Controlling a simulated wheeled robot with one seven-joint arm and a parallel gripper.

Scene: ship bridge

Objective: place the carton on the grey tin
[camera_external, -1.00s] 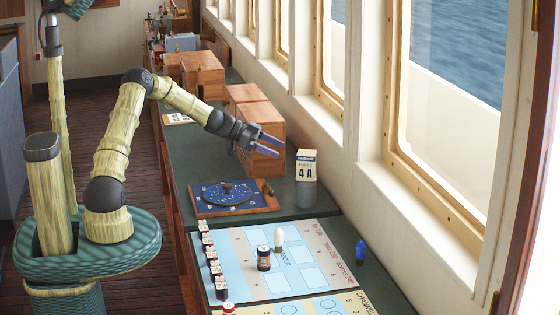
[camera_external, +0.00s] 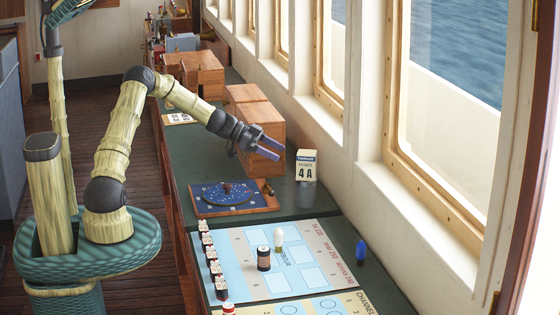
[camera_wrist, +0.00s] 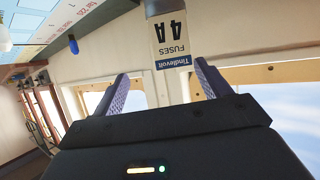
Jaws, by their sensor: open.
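The carton (camera_external: 306,166) is a small cream box with a dark blue band, marked FUSES 4A. It stands upright on top of the grey tin (camera_external: 305,194), which rests on the green counter by the window. My gripper (camera_external: 282,149) is open and empty, to the left of the carton and apart from it. In the wrist view, the carton (camera_wrist: 172,45) appears upside down beyond the spread fingers (camera_wrist: 163,88), with part of the grey tin (camera_wrist: 163,7) at the top edge. Nothing is between the fingers.
A wooden box (camera_external: 262,128) stands behind my gripper. A blue disc on a wooden board (camera_external: 228,194) lies to the left of the tin. The window wall (camera_external: 345,180) is close on the right.

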